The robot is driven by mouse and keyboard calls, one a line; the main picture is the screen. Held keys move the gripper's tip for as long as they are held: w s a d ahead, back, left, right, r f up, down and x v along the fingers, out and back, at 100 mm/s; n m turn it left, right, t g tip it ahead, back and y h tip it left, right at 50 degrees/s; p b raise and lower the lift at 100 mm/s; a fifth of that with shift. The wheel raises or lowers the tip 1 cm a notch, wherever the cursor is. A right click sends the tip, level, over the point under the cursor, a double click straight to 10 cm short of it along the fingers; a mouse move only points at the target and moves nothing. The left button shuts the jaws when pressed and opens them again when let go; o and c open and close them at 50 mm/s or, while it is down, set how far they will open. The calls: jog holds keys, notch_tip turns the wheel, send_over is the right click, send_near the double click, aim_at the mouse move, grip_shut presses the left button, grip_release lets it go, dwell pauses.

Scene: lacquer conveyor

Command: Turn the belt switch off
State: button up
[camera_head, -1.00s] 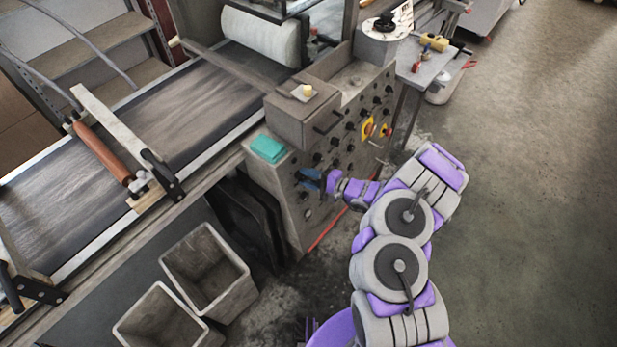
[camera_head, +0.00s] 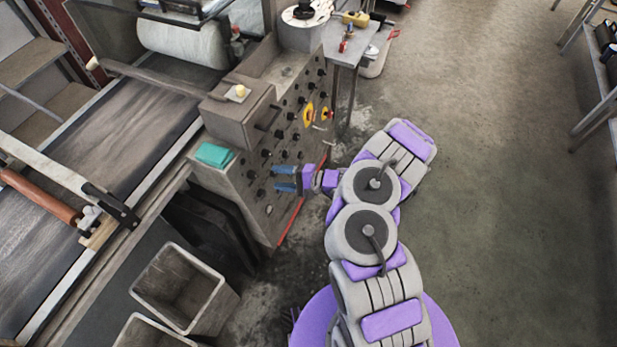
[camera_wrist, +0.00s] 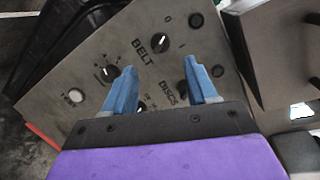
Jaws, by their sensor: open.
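The grey control panel (camera_head: 235,185) carries several black knobs and faces my arm. In the wrist view, the printed word BELT stands beside a black knob (camera_wrist: 161,42) with a pale pointer mark; I take this as the belt switch. Another knob (camera_wrist: 107,72) with a pale mark is to its lower left. My gripper (camera_wrist: 161,72) is open and empty, its two blue fingers spread toward the panel, below the BELT knob in the picture. In the head view my gripper (camera_head: 279,178) is at the lower part of the panel. Contact cannot be told.
A teal block (camera_head: 214,155) lies on the panel's ledge. A yellow and red switch (camera_head: 308,113) sits higher on the panel. The conveyor belt (camera_head: 130,110) runs at left, with grey bins (camera_head: 180,290) below. Open floor lies to the right.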

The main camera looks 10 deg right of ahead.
jog(key=p+v, duration=0.2)
jog(key=v, duration=0.8)
jog(key=s+a+r+n+g, duration=0.3)
jog(key=s+a+r+g, duration=0.15)
jog(key=r, duration=0.45)
jog(key=s+a+r+n+g+h, duration=0.1)
jog(key=s+a+r+n+g, duration=0.25)
jog(key=a+r, duration=0.4)
jog(key=s+a+r+n+g, duration=0.3)
jog(key=r+n+g, duration=0.1)
jog(key=r, duration=0.6)
jog(key=s+d+r+n+h, duration=0.1)
jog(key=s+r+h, duration=0.15)
jog(key=s, duration=0.35)
jog(key=s+d+r+n+h, duration=0.1)
jog(key=s+r+h, duration=0.1)
jog(key=s+h, duration=0.25)
jog(key=s+d+r+m+t+h, duration=0.1)
jog(key=s+d+m+t+h, duration=0.1)
jog(key=s+d+h, duration=0.4)
jog(key=s+d+t, duration=0.1)
jog(key=s+d, duration=0.4)
jog(key=d, duration=0.2)
jog(key=shift+s+d+r+m+h, duration=0.15)
jog(key=shift+s+r+m+h, duration=0.05)
jog(key=shift+r+m+h, duration=0.15)
jog(key=shift+w, duration=0.1)
